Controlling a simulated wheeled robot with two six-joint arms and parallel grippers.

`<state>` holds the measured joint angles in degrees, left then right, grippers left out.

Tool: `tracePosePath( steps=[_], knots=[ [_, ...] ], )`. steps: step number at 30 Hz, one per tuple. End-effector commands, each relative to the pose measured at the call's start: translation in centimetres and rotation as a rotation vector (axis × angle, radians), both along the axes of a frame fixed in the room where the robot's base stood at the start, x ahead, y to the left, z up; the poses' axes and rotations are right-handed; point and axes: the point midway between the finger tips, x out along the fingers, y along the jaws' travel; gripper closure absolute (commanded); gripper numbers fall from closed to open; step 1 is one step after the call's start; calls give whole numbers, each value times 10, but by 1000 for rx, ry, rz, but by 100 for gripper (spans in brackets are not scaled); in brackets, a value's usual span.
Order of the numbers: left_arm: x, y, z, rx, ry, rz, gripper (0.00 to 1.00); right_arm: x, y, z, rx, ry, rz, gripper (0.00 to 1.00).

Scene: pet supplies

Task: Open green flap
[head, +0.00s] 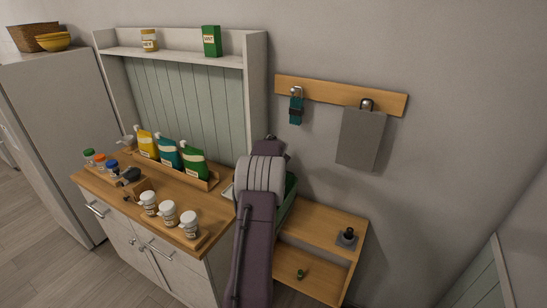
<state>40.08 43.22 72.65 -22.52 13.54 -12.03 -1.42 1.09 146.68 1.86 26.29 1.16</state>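A dark green surface (290,190) shows just right of my arm, beside the wooden shelf unit. Most of it is hidden behind the arm, so I cannot tell whether it is the flap or whether it is open. One of my arms rises from the bottom middle and reaches over this spot. Its grey and purple links cover the view, and its gripper fingers are hidden. I cannot tell which arm it is. No other gripper shows.
A wooden-topped counter (215,243) at left holds yellow, teal and green pouches (168,153), white jars (168,212) and small bottles. A low wooden shelf unit (325,226) stands right of the arm. A wall rail (330,93) holds a grey sheet (361,138) and a teal strap (296,110).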

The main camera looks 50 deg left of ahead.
Motion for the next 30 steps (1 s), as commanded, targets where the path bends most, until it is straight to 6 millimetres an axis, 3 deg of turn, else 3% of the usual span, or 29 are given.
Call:
tracePosePath(
  steps=[19,21,22,30],
  knots=[
    [0,1,3,5,-2,-1,100,0,0,0,0,0,0,64],
    [0,1,3,5,-2,-1,76,0,0,0,0,0,0,64],
    [0,1,2,5,-2,-1,71,0,0,0,0,0,0,64],
    [0,0,1,2,-1,-1,71,0,0,0,0,0,0,64]
  ],
)
